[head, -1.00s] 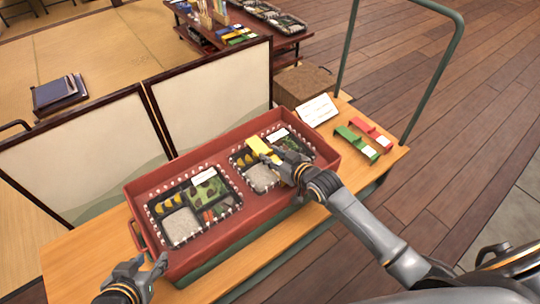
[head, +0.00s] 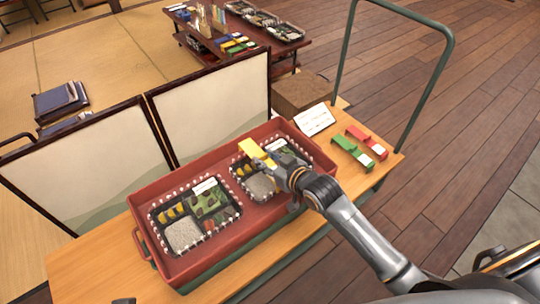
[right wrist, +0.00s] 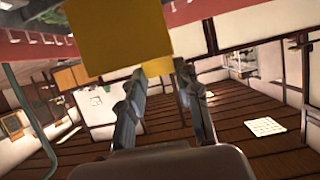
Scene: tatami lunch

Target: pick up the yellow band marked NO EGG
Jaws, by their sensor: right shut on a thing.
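The yellow band (head: 252,149) is held at the tips of my right gripper (head: 272,157), above the right-hand lunch box (head: 262,188) in the red tray. In the right wrist view the yellow band (right wrist: 125,38) fills the upper middle, with part of it between the two fingers of my right gripper (right wrist: 160,82). I cannot read any marking on the band. Only a small dark piece of my left gripper (head: 124,300) shows at the bottom edge of the head view, so its jaws are hidden.
The red tray (head: 290,205) stands on a wooden table (head: 85,265) and also holds a left-hand lunch box (head: 184,236). A white card (head: 314,120), a green band (head: 350,151) and a red band (head: 366,141) lie to the right. A folding screen (head: 215,105) stands behind.

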